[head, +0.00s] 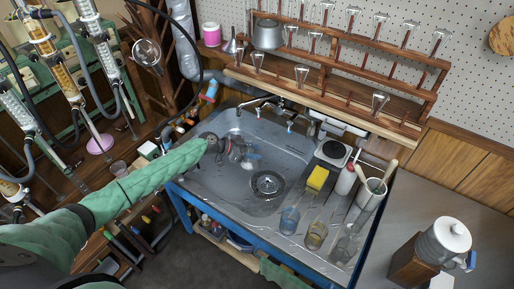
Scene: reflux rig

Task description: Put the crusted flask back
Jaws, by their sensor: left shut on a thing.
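My left arm in its green sleeve reaches in from the left, and my left gripper (220,145) is over the left part of the sink basin. It is shut on a small glassy thing with dark and reddish patches, which looks like the crusted flask (236,151). The gripper hides part of it, and its outline is too small to tell clearly. A clear round flask (147,52) hangs on a dark wooden rack (165,75) at the upper left. My right gripper is not in view.
The steel sink (215,185) has a drain (267,184) and a tap (262,104). On its right stand a yellow sponge (318,178), a hotplate (333,152), a white bottle (345,180) and several beakers. A wooden shelf (320,100) with glassware is behind. Tubed glass columns (45,45) stand left.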

